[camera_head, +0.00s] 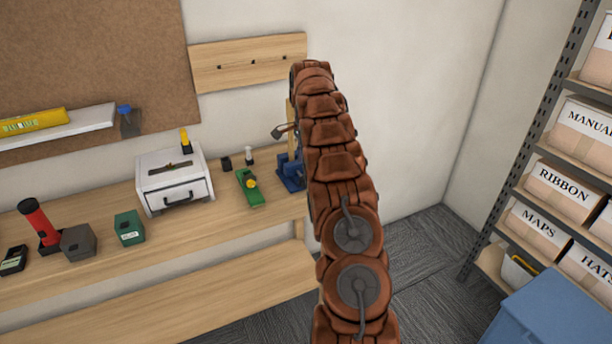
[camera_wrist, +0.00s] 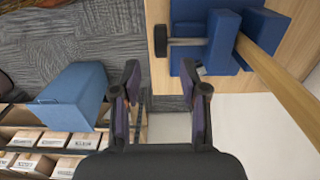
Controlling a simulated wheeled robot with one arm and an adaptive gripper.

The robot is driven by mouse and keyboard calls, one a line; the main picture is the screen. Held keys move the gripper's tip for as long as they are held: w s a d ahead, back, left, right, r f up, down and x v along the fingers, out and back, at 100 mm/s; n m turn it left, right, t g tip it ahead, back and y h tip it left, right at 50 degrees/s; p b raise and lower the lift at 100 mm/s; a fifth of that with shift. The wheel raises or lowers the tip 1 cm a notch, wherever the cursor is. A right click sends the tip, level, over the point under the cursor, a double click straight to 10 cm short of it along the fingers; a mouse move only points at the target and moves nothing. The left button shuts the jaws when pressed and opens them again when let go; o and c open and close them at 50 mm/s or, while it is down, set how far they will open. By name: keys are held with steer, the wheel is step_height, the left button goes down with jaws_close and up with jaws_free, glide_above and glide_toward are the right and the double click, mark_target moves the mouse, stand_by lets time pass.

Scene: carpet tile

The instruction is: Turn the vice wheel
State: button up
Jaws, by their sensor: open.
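The blue vice (camera_wrist: 215,40) is at the top right of the wrist view, with a strip of wood (camera_wrist: 270,75) between its jaws. Its dark wheel (camera_wrist: 160,41) sits at the left end of a grey screw. My gripper (camera_wrist: 160,92) is open and empty, its two fingers apart. In that picture the wheel lies just above the gap between the fingertips, with no contact visible. In the head view the vice (camera_head: 290,172) stands at the right end of the bench, partly hidden by my brown arm. The wheel is hidden there.
The wooden bench (camera_head: 100,240) holds a white drawer box (camera_head: 174,180), a green tool (camera_head: 250,188), a green box (camera_head: 129,229) and a red torch (camera_head: 37,222). A blue bin (camera_head: 560,310) and shelves of labelled boxes (camera_head: 565,190) are at right. Carpet between is clear.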

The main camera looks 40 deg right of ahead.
steer(key=shift+d+f+p, duration=0.1)
steer(key=shift+f+p, duration=1.15)
steer(key=shift+f, duration=2.65)
steer(key=shift+c, duration=0.4)
jaws_close()
